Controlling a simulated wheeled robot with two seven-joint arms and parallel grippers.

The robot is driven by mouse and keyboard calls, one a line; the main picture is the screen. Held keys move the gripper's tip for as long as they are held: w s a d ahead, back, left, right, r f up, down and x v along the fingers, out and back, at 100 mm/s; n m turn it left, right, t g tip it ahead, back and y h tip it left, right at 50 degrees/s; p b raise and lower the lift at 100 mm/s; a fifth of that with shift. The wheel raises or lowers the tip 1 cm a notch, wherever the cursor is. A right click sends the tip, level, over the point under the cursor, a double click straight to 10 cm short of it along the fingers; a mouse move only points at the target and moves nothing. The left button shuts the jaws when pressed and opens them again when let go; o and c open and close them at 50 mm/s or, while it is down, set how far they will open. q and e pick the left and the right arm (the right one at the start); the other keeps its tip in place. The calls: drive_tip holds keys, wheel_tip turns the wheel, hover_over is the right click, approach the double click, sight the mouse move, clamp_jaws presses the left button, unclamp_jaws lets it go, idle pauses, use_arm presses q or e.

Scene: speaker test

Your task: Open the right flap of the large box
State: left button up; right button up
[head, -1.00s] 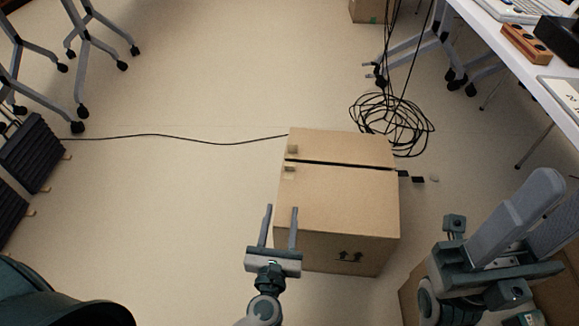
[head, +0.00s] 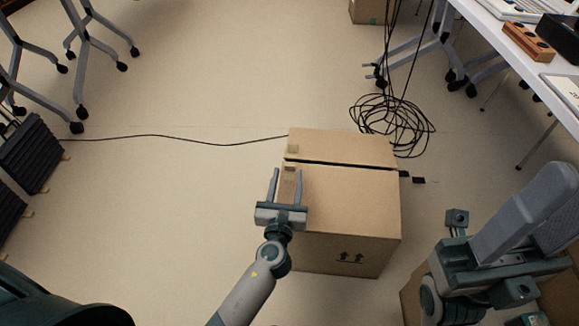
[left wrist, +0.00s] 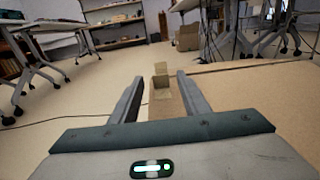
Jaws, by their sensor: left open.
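The large cardboard box (head: 350,215) stands on the floor in the middle of the head view. Its top is closed, with a dark seam (head: 345,164) between a far flap (head: 345,146) and a near flap (head: 350,190). Small tan tabs (head: 291,149) sit at the left end of the seam. My left gripper (head: 287,172) is open and empty over the box's left edge, near the seam. In the left wrist view, a tan tab (left wrist: 160,68) shows between its fingers; contact cannot be told. My right arm fills the lower right; its jaw state is unclear.
A coiled black cable (head: 392,118) lies behind the box, and a thin cable (head: 190,140) runs left across the floor. A white desk (head: 520,60) stands at the right. Wheeled stand legs (head: 95,40) are at the upper left.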

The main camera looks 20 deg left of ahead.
sight(289, 166)
use_arm(q)
drive_tip(key=shift+w+a+b, duration=0.2)
drive_tip(key=shift+w+a, duration=0.05)
drive_tip(key=shift+w, duration=1)
drive_tip(key=shift+w+a+b, duration=0.15)
drive_tip(key=shift+w+a, duration=0.1)
drive_tip(key=shift+w, duration=0.95)
clamp_jaws()
